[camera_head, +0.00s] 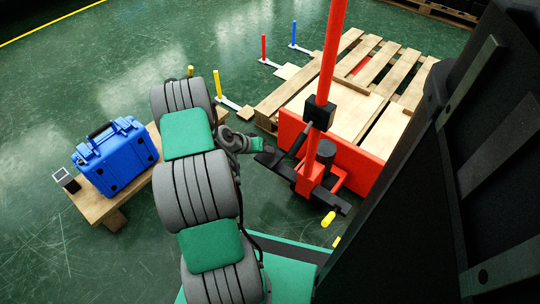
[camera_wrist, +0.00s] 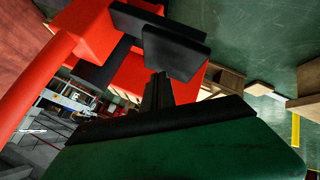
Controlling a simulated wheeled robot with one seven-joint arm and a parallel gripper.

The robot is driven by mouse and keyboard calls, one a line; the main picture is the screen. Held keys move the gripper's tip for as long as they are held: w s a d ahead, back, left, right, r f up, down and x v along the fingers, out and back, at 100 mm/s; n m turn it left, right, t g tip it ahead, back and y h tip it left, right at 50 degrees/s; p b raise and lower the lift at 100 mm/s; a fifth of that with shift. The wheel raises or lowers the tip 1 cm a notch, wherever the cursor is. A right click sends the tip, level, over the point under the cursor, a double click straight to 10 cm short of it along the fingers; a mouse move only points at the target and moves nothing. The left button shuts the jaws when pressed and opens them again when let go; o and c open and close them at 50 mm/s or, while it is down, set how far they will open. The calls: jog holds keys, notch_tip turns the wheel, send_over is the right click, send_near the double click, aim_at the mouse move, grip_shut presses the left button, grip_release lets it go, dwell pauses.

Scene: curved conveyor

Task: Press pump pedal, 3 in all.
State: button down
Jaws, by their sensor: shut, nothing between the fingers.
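The red pallet jack (camera_head: 308,178) stands upright at the pallet's near end, with its tall red handle (camera_head: 331,50) and black parts at its base. A flat black pad, seemingly the pump pedal (camera_head: 270,158), sticks out at its left side. In the wrist view the pedal (camera_wrist: 176,52) shows as a black block right beyond my fingertips. My gripper (camera_wrist: 158,82) is shut and empty, its dark fingers pointing at this block. I cannot tell whether they touch it. In the head view my gripper end is small and partly merges with the dark pedal.
A wooden pallet (camera_head: 268,108) lies behind the jack. A blue case (camera_head: 116,157) and a small device (camera_head: 66,181) rest on a wooden bench (camera_head: 97,208) at left. Yellow, red and blue posts stand near the pallet. Green floor is open at upper left.

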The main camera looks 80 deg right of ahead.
aim_at(268, 157)
jog(key=shift+f+b, duration=0.35)
jog(key=shift+f, duration=0.05)
jog(key=shift+a+f+b, duration=0.1)
jog(key=shift+f+b, duration=1.2)
jog(key=shift+f, duration=0.4)
dwell(1.2)
jog(key=shift+r, duration=0.1)
jog(key=shift+r+p, duration=1.45)
jog(key=shift+r, duration=0.5)
jog(key=shift+r, duration=0.1)
jog(key=shift+r+p, duration=1.85)
jog(key=shift+r, duration=0.6)
